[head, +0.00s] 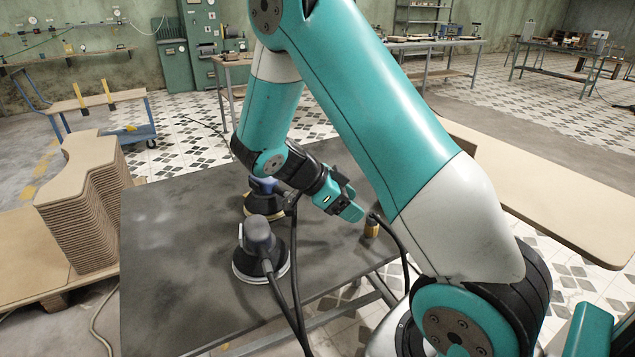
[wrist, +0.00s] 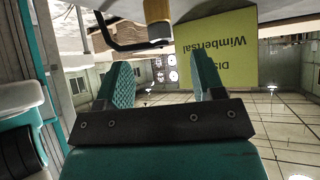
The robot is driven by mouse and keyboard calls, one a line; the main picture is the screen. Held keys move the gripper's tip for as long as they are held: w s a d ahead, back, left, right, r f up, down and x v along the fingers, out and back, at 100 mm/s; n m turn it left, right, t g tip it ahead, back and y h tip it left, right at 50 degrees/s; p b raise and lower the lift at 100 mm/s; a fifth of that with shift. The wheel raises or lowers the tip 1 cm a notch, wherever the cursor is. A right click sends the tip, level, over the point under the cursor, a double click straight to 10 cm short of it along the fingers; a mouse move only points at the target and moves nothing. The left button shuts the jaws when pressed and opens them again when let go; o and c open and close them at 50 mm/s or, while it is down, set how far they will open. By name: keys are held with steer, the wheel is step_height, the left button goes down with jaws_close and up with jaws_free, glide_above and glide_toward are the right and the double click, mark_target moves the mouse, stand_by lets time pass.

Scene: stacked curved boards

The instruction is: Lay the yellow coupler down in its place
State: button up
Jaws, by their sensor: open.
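The yellow coupler (head: 371,228) stands upright on the dark tabletop (head: 185,240) near its right edge, with a dark top and a black hose that seems to join it. In the wrist view the coupler (wrist: 157,12) shows at the top edge, partly cut off, beyond the fingertips and apart from them. My gripper (head: 350,211) is just left of the coupler and low over the table in the head view. In the wrist view the two teal fingers of my gripper (wrist: 163,75) are spread with nothing between them.
Two round sanders, a grey one (head: 260,250) and a blue one (head: 264,198), rest on the table left of my gripper. Cables run past them. Stacked curved boards (head: 90,205) stand at the left. The table's left part is clear.

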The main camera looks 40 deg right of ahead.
steer(key=v, duration=1.1)
steer(key=shift+r, duration=0.15)
